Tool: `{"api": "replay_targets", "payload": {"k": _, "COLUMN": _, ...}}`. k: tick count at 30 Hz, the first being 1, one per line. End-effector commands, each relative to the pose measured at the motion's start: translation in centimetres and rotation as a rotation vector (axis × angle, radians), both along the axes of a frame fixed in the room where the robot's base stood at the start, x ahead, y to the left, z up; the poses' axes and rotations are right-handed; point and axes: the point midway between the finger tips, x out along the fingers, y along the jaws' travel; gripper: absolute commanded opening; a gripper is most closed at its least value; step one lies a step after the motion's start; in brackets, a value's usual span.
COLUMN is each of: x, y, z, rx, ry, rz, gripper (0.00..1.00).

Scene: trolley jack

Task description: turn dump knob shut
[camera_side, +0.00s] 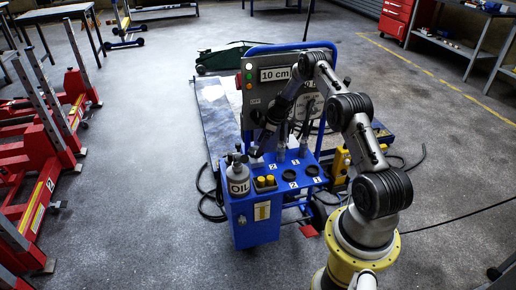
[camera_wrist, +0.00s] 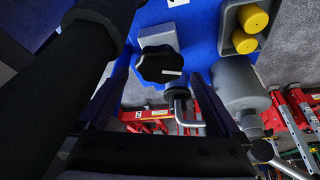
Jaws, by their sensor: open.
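The dump knob (camera_wrist: 160,64) is a black lobed knob with a white pointer line. It sits on a grey block (camera_wrist: 158,36) on the blue cart (camera_side: 250,222). In the wrist view the pointer lies roughly level, toward the right. My gripper (camera_wrist: 163,75) is open, with one dark finger on each side of the knob. I see gaps between fingers and knob, and cannot tell the depth between them. In the side view my gripper (camera_side: 262,146) is low over the cart's top, and I cannot make out the knob there.
A grey oil bottle (camera_side: 238,180) stands on the cart's front left corner; it shows close to the right finger in the wrist view (camera_wrist: 238,85). Two yellow buttons (camera_side: 265,182) are beside it. Red stands (camera_side: 40,160) are far left.

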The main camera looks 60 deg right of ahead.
Motion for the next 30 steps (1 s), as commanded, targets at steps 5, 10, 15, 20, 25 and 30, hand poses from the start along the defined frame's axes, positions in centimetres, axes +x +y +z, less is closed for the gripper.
{"api": "replay_targets", "payload": {"k": 5, "x": 0.8, "y": 0.3, "z": -1.9, "rx": -0.001, "ry": -0.001, "rz": 0.001, "gripper": 1.0}}
{"api": "replay_targets", "payload": {"k": 10, "x": 1.0, "y": 0.4, "z": -2.4, "rx": -0.002, "ry": -0.002, "rz": 0.0, "gripper": 1.0}}
{"api": "replay_targets", "payload": {"k": 15, "x": 1.0, "y": 0.4, "z": -2.5, "rx": -0.002, "ry": -0.002, "rz": 0.0, "gripper": 1.0}}
{"api": "replay_targets", "payload": {"k": 20, "x": 1.0, "y": 0.4, "z": -2.5, "rx": -0.002, "ry": -0.002, "rz": 0.0, "gripper": 0.84}}
{"api": "replay_targets", "payload": {"k": 25, "x": 1.0, "y": 0.4, "z": -2.5, "rx": -0.001, "ry": -0.001, "rz": 0.001, "gripper": 0.53}}
{"api": "replay_targets", "payload": {"k": 30, "x": 1.0, "y": 0.4, "z": -2.4, "rx": -0.001, "ry": -0.001, "rz": 0.001, "gripper": 0.29}}
